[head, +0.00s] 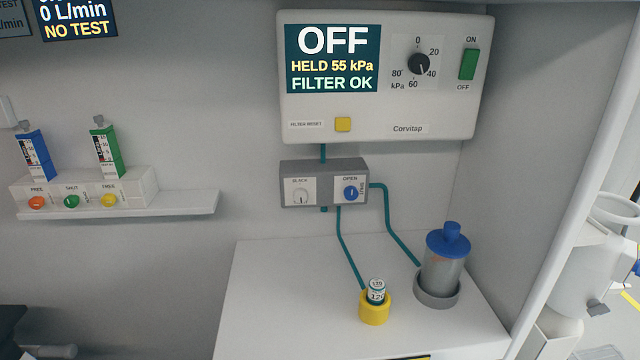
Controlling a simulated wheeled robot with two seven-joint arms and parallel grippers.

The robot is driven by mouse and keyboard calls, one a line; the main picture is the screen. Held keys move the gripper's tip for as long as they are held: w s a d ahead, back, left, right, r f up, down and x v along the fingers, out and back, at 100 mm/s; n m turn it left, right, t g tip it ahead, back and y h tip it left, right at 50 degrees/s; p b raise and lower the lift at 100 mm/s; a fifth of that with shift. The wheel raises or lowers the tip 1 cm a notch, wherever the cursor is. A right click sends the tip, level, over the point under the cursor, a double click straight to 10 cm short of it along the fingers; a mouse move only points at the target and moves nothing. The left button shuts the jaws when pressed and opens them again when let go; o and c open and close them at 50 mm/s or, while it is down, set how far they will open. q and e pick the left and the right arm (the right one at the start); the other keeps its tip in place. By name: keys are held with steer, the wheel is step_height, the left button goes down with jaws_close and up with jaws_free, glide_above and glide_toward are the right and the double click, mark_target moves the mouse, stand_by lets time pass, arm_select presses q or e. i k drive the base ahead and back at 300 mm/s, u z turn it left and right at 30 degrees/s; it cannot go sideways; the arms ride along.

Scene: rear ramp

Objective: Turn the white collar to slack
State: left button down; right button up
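A grey valve box (324,171) is fixed to the wall under the large white unit. On its left half is a white round collar (300,197) with small blurred lettering above it that seems to read SLACK. A dark mark on the collar seems to point downward, away from that lettering. On the right half is a blue knob (351,193), with OPEN above it and SHUT at its right side. Neither of my grippers is in view, and nothing touches the collar.
The white unit (385,118) reads OFF, HELD 55 kPa, FILTER OK. Teal tubes run from the valve box to a blue-lidded canister (446,262) and a yellow holder (374,309) on the white cabinet (270,290). A shelf (180,204) juts out at left.

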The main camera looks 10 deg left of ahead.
mark_target(300, 195)
steer(key=z, duration=1)
steer(key=k, duration=0.95)
steer(key=u, duration=1.4)
steer(key=i, duration=0.5)
steer(key=z, duration=0.1)
